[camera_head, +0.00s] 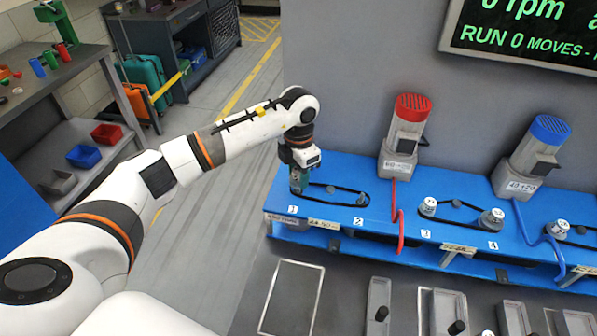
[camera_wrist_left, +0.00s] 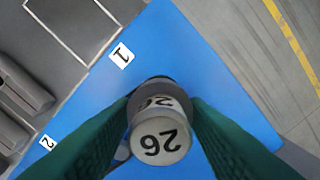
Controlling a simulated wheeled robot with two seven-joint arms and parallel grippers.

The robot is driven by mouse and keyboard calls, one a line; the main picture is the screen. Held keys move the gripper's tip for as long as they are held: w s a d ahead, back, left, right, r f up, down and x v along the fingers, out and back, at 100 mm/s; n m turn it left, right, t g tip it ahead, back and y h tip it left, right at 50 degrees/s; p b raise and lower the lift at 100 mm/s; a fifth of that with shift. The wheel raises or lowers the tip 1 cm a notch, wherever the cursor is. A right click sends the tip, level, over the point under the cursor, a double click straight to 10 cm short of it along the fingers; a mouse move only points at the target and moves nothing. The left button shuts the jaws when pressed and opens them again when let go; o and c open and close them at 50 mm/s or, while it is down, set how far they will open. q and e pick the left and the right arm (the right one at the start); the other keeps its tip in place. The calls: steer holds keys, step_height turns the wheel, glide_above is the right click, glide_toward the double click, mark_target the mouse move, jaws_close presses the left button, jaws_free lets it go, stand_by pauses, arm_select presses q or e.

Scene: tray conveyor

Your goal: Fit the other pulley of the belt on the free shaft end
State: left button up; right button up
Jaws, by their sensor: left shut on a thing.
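My left gripper (camera_head: 298,188) is over the left end of the blue conveyor bench (camera_head: 330,167), by the label 1. In the left wrist view its green fingers (camera_wrist_left: 160,130) are shut on a pale grey pulley (camera_wrist_left: 160,146) marked 26, seen from its end. A black belt (camera_head: 340,187) runs as a loop from the gripper towards label 2. A small grey shaft end or pulley (camera_head: 361,198) stands inside the loop's right end; which it is, I cannot tell. The fingers hide the pulley in the head view, and whether it sits on a shaft is hidden. My right gripper is out of view.
To the right, another belt (camera_head: 457,205) joins two grey pulleys by labels 3 and 4. A red-capped motor (camera_head: 407,135) and a blue-capped motor (camera_head: 535,155) stand behind. A red cable (camera_head: 398,220) hangs over the bench. Grey trays (camera_head: 377,305) lie in front.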

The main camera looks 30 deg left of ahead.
mark_target(298, 182)
arm_select(q)
steer(key=shift+f+b, duration=1.2)
steer(key=shift+f, duration=0.4)
steer(key=o, duration=1.1)
step_height(298, 182, up, 12)
steer(key=shift+r+b, duration=0.1)
steer(key=shift+b, duration=0.85)
